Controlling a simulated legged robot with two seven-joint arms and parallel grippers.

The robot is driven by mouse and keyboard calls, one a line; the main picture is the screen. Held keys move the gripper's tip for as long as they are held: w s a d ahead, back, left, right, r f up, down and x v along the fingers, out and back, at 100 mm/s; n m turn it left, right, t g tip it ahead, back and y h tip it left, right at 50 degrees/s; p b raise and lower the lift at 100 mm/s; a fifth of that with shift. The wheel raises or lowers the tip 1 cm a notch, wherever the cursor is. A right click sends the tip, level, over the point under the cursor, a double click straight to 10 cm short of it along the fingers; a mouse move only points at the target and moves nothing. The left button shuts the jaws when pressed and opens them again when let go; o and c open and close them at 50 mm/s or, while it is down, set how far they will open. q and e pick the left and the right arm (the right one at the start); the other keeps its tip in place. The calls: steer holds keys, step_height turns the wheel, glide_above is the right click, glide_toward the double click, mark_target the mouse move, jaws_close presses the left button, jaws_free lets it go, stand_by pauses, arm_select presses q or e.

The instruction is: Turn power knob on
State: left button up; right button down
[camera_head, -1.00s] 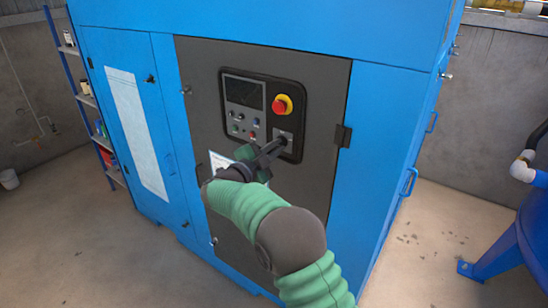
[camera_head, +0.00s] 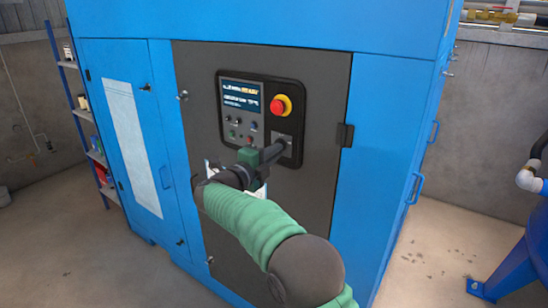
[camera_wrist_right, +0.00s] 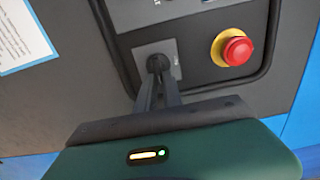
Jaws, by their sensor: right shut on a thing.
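The power knob (camera_wrist_right: 157,63) is a small black knob on a grey square plate (camera_wrist_right: 146,51), below the red emergency button in the head view. My right gripper (camera_head: 280,146) reaches the panel there, and its fingers are shut on the knob, hiding most of it in the head view. In the right wrist view the two dark fingers (camera_wrist_right: 158,88) come together at the knob. The panel's screen (camera_head: 243,97) is lit with text. My left gripper is not in view.
A red emergency button (camera_head: 280,105) on a yellow base sits just above the knob; it also shows in the right wrist view (camera_wrist_right: 236,51). Small buttons (camera_head: 243,129) lie left of the knob. The blue cabinet (camera_head: 380,150) surrounds the dark door (camera_head: 320,195).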

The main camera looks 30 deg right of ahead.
steer(key=shift+r, duration=0.15)
steer(key=c, duration=1.7)
jaws_free()
steer(key=shift+w, duration=0.15)
steer(key=shift+o, duration=1)
steer(key=shift+w+d+f, duration=0.15)
steer(key=shift+f, duration=0.1)
steer(key=v, duration=1.7)
steer(key=shift+d, duration=0.1)
